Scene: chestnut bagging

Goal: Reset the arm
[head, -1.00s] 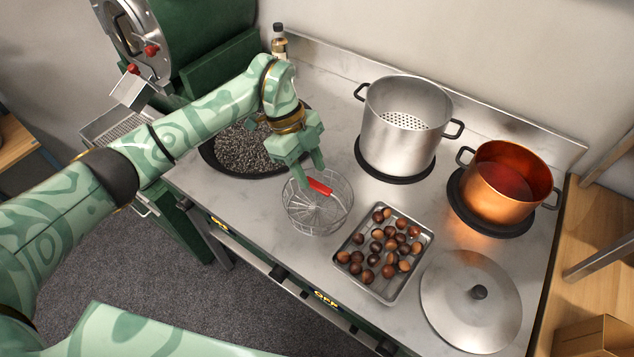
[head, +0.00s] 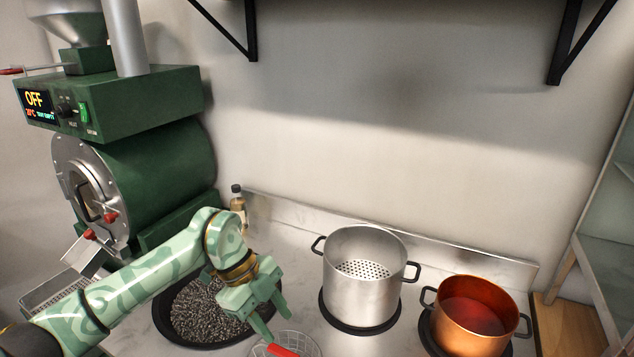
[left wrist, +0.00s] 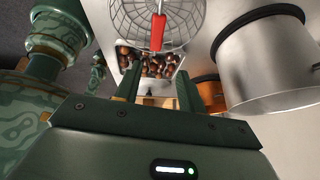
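My left gripper (head: 264,318) is at the bottom middle of the head view, above the counter beside the pan of dark gravel-like bits. Its two fingers stand apart with nothing between them, as the left wrist view also shows (left wrist: 158,85). A wire basket (head: 290,345) with a red handle (head: 283,351) lies just beyond the fingertips, apart from them as far as I can tell. In the left wrist view the wire basket (left wrist: 135,22) is at the top, with chestnuts (left wrist: 160,66) on a tray behind it. My right gripper is not in view.
A dark pan (head: 163,330) of gravel-like bits sits left. A steel pot (head: 364,292) and a copper pot (head: 470,335) stand right. The green roaster (head: 160,170) reads OFF. A bottle (head: 237,201) stands by the wall. Black brackets (head: 252,30) hang above.

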